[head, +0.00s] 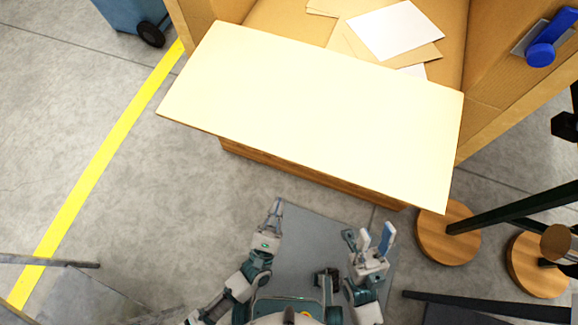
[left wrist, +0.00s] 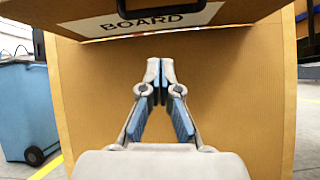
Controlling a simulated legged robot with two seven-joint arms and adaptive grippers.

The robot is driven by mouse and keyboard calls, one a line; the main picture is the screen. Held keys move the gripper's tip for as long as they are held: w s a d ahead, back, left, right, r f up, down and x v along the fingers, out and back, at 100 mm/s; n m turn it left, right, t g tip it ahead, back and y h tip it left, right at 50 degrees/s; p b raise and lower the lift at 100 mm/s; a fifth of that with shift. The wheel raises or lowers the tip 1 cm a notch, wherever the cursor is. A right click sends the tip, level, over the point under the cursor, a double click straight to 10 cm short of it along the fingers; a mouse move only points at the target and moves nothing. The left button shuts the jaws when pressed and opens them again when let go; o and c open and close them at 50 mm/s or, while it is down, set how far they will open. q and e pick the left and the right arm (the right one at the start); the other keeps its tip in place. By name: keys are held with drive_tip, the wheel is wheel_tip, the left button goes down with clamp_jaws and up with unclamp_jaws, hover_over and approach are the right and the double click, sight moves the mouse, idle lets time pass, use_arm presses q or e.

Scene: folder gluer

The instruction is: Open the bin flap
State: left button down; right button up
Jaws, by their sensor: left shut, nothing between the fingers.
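The bin flap (head: 315,115) is a broad cream panel across the front of the cardboard bin (head: 260,18), leaning outward in the head view. Its outer face shows at the top of the left wrist view, with a white "BOARD" label (left wrist: 190,18) and a black handle (left wrist: 162,14) cut by the frame edge. My left gripper (head: 278,203) is shut and empty, below and in front of the flap. In the left wrist view its fingertips (left wrist: 160,66) point at the bin's front wall (left wrist: 230,100), below the handle.
White and brown sheets (head: 395,30) lie in the bin. A blue wheeled bin (head: 122,12) stands at the upper left, beside a yellow floor line (head: 100,165). Stands with round wooden bases (head: 448,235) are at the right.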

use_arm(q)
drive_tip(key=w+d+r+n, duration=0.2)
drive_tip(key=w+r, duration=0.6)
drive_tip(key=shift+w+d+r+g, duration=0.15)
drive_tip(key=shift+d+r+g, duration=0.15)
drive_tip(key=shift+d+r, duration=0.1)
